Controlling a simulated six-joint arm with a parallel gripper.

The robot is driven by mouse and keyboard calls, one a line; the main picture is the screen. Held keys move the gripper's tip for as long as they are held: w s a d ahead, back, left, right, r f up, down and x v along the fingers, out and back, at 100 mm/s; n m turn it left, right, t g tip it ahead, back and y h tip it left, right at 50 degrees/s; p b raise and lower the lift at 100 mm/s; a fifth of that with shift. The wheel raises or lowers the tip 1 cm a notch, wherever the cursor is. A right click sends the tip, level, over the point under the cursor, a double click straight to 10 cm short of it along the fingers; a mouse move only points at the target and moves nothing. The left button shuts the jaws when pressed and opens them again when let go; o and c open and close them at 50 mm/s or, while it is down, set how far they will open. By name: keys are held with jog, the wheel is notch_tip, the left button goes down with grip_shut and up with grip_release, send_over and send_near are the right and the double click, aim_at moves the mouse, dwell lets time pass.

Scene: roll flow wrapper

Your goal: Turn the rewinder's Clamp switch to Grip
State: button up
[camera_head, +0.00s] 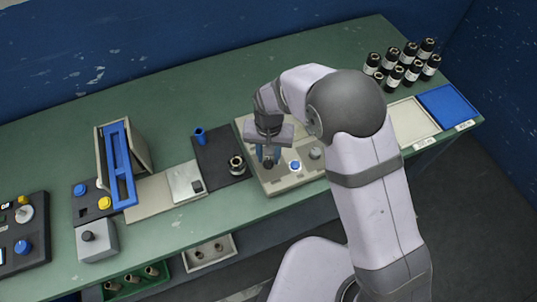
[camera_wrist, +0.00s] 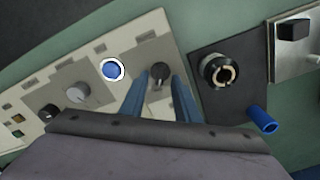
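The beige rewinder panel (camera_head: 281,187) lies on the green table under my gripper (camera_head: 268,159). In the wrist view, a small dark switch knob (camera_wrist: 159,72) sits on a grey plate of the panel (camera_wrist: 150,28). My gripper (camera_wrist: 160,82) has its two blue fingers on either side of this knob, with gaps visible between them and it. Its label is not readable, so I cannot tell its setting. A blue round button (camera_wrist: 113,69) with a white ring and a grey knob (camera_wrist: 78,91) are farther along the panel.
Beside the panel, a dark plate (camera_wrist: 224,45) carries a metal-ringed round fitting (camera_wrist: 220,71) and a blue peg (camera_wrist: 262,119). A blue-framed unit (camera_head: 121,165) stands to the left. Several dark bottles (camera_head: 403,62) stand at the back right.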

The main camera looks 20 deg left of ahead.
aim_at(268, 158)
jog(key=shift+r+b, duration=1)
jog(key=shift+r, duration=2.55)
jog(key=shift+w+a+n, duration=0.2)
jog(key=shift+n, duration=0.7)
jog(key=s+d+f+n, duration=0.1)
jog(key=s+d+f, duration=0.1)
jog(key=s+d+f+n, duration=0.2)
jog(key=s+d, duration=0.1)
jog(key=shift+s+d+f+g+h, duration=0.1)
jog(key=shift+d+f+g+h, duration=0.2)
jog(key=shift+g+h, duration=0.1)
jog(key=s+d+r+m+g, duration=0.15)
jog(key=s+d, duration=0.25)
jog(key=d, duration=0.6)
jog(key=s+d+r+m+t, duration=0.15)
jog(key=s+d, duration=0.25)
jog(key=d, duration=0.7)
jog(key=w+d+r+m, duration=0.3)
jog(key=d+r+m, duration=0.1)
jog(key=d, duration=0.2)
jog(key=shift+w+d+m+t+y, duration=0.15)
jog(key=shift+w+m+t+y, duration=0.15)
jog(key=shift+w+t+y, duration=0.1)
